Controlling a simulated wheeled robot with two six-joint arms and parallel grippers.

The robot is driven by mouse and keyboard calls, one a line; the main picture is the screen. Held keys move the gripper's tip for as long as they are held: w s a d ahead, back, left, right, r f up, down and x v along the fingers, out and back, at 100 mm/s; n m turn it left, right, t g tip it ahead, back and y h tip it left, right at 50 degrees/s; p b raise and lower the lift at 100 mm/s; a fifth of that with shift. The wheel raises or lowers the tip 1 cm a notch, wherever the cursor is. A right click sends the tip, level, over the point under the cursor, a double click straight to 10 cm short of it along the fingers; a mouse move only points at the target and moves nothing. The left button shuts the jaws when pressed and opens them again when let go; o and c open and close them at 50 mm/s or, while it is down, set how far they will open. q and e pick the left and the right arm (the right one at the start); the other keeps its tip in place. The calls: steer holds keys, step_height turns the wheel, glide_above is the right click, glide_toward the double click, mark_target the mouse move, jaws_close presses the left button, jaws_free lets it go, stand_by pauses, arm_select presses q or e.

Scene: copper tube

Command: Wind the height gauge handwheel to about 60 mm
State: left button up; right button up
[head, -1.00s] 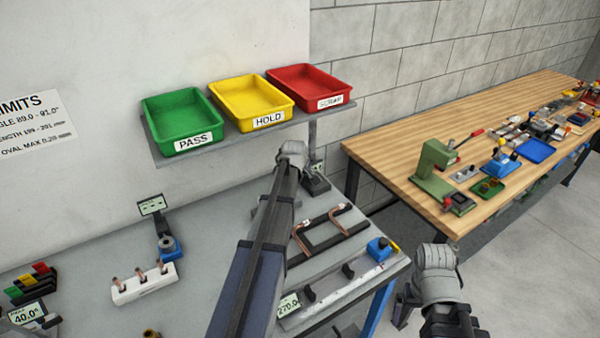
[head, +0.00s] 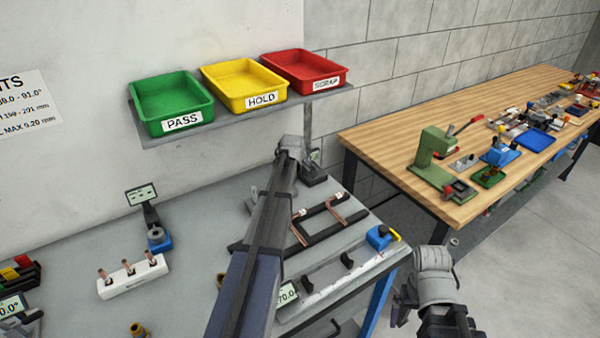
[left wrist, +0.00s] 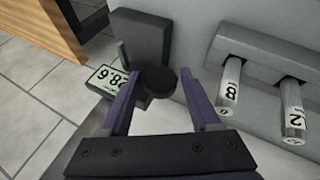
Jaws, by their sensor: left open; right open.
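The height gauge (head: 314,172) is a dark block with a small display at the back edge of the grey bench, partly hidden by my left arm. In the left wrist view, its round black handwheel (left wrist: 158,81) lies between the fingers of my left gripper (left wrist: 160,74). The fingers are open on either side of it; I cannot tell whether they touch it. The gauge's display (left wrist: 108,79) appears upside down and seems to read 28.6. My right gripper (head: 403,308) is open and empty, off the bench's front right corner.
Green (head: 170,102), yellow (head: 244,85) and red (head: 303,72) trays sit on a shelf above the bench. A black rack (head: 318,220) with copper tubes and a blue-ended fixture (head: 378,238) lie near my left arm. A wooden table (head: 390,130) stands at right.

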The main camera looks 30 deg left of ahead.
arm_select(q)
steer(key=shift+c, duration=0.4)
jaws_close()
steer(key=shift+r, duration=0.1)
steer(key=shift+w+d+r+g+y+p, duration=0.15)
steer(key=shift+g+y+p, duration=0.15)
steer(key=shift+g+p, duration=0.4)
steer(key=shift+w+m+g+y, duration=0.15)
steer(key=shift+m+g+y, duration=0.25)
steer(key=shift+g, duration=0.2)
steer(key=shift+f+g+y, duration=0.2)
steer(key=shift+g+y, duration=0.3)
steer(key=shift+g, duration=0.2)
steer(key=shift+d+m+g+y, duration=0.1)
steer(key=shift+m+g+y, duration=0.25)
steer(key=shift+g, duration=0.35)
